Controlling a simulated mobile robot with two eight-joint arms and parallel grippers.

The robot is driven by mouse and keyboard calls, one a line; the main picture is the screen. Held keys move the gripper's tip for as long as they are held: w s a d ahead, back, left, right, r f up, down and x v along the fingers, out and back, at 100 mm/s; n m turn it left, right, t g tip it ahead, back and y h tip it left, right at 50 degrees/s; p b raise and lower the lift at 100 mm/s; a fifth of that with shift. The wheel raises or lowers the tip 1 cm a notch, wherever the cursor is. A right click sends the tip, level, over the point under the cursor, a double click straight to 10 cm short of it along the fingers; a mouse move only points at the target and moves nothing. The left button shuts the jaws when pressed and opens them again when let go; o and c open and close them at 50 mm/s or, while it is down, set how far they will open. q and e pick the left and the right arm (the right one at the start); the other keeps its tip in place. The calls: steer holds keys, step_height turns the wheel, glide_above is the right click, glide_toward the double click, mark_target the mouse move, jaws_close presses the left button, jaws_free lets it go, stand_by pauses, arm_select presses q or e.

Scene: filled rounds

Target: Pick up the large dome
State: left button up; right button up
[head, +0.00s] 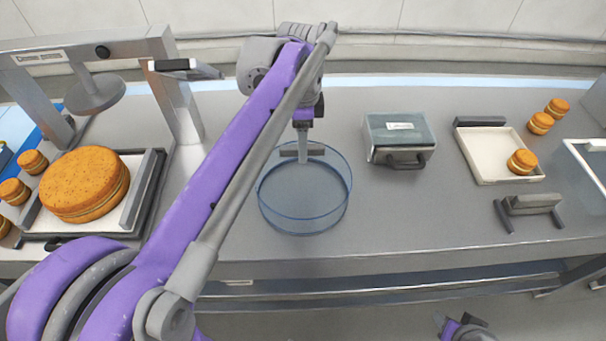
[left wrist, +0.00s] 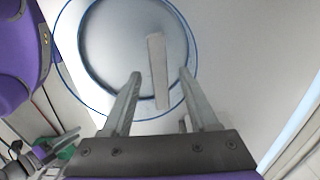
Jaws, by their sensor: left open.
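The large dome (head: 304,215) is a clear, round cover with blue rims, standing on the grey counter in the middle of the head view. A bar handle is on its top. My left gripper (head: 303,157) is above the dome's far side, pointing down at the handle. In the left wrist view, the dome (left wrist: 100,88) lies below the fingers, and its pale handle (left wrist: 157,65) shows between the two open fingers of the left gripper (left wrist: 160,75). I cannot tell how far the fingertips are above or around the handle.
A large filled round (head: 86,184) sits on a tray at left, beside a press (head: 95,92). Small rounds stand further left. A handled box (head: 399,138), a white tray (head: 485,158) holding a small round, and a grey handle (head: 530,204) are to the right.

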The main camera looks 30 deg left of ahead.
arm_select(q)
jaws_close()
stand_by(0.3)
stand_by(1.1)
